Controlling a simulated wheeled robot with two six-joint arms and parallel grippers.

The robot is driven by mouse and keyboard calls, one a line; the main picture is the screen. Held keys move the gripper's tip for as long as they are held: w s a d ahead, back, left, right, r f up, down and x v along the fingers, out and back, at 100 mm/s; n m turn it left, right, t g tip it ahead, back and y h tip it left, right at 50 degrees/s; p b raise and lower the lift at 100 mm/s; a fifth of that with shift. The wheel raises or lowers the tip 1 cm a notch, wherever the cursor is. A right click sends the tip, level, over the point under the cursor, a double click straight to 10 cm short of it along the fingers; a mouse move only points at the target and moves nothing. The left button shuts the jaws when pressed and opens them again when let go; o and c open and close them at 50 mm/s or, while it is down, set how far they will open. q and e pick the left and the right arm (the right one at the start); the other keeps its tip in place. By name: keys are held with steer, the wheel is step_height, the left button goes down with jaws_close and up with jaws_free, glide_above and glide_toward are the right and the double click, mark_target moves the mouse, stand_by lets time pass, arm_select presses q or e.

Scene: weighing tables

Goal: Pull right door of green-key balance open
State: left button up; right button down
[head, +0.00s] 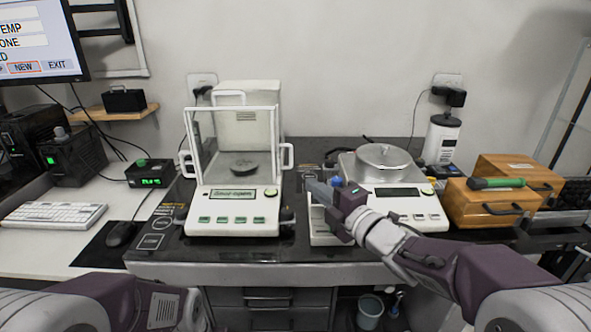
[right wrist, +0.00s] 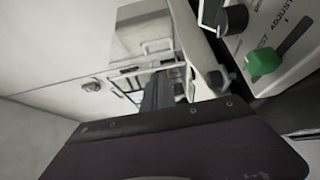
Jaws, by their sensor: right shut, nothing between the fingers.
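The green-key balance (head: 233,208) stands on the dark bench left of centre, with a glass-walled chamber and a row of green keys. Its round pan (head: 244,166) is inside the chamber. A white loop handle (head: 288,156) of the right door sticks out on the chamber's right side; the door looks shut. My right gripper (head: 318,191) is shut and empty, to the right of and nearer than that handle, apart from it. In the right wrist view my shut fingers (right wrist: 156,94) point toward white frame parts; which parts these are is hard to tell. My left gripper is out of view.
A second balance with a metal pan cover (head: 383,160) stands just right, partly behind my right gripper. Wooden boxes (head: 490,205) with a green-handled tool are farther right. A green knob (right wrist: 263,61) is close by in the right wrist view. A black mouse (head: 121,233) lies at left.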

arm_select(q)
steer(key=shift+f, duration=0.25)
arm_select(e)
steer(key=w+d+x, duration=0.1)
steer(key=d+x, duration=0.1)
steer(key=x, duration=1)
steer(key=shift+w, duration=0.5)
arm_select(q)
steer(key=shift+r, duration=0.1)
